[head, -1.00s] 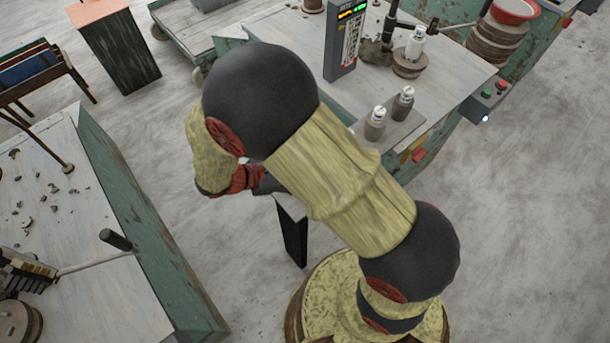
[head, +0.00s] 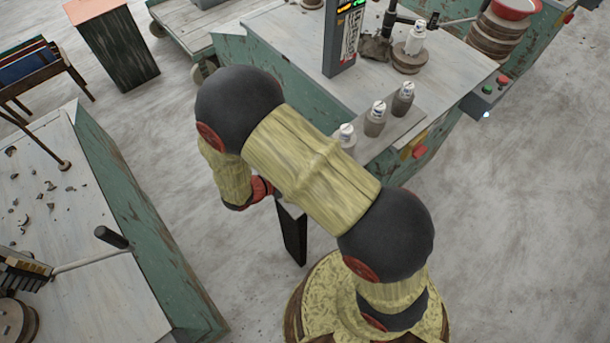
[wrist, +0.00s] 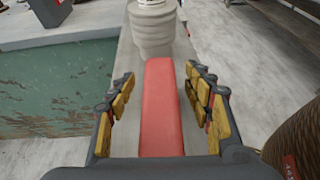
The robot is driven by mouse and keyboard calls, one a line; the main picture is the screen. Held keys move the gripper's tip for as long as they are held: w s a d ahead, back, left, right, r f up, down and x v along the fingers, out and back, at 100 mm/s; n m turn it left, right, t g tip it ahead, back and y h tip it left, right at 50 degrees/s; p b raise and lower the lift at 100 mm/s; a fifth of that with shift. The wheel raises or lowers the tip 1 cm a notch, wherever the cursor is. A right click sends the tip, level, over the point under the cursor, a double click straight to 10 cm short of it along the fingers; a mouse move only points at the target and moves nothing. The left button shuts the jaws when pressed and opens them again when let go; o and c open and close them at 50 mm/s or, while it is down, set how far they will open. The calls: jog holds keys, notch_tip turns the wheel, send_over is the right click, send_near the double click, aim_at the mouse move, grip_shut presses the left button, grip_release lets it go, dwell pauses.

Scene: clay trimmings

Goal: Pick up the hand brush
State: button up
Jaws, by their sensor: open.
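A long red bar (wrist: 161,110), which appears to be the hand brush, lies lengthwise between my fingers in the wrist view. No bristles show, and its near end runs down to the dark gripper body. My gripper (wrist: 160,82) is open, with yellow-padded fingers on both sides of the bar and a visible gap on each side. In the head view the bar is hidden behind my arm, and only a bit of the red and dark wrist shows near the shelf's end.
A pale ribbed bottle (wrist: 154,28) stands just beyond the bar's far end. Three bottles, one of them here (head: 375,118), line the narrow shelf (head: 402,128) beside the green-sided bench (head: 290,62). A dark post (head: 292,235) stands under the shelf end. Another worktable (head: 75,215) is at left.

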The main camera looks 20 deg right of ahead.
jog(key=shift+d, duration=0.2)
jog(key=shift+c, duration=1)
jog(key=c, duration=1.1)
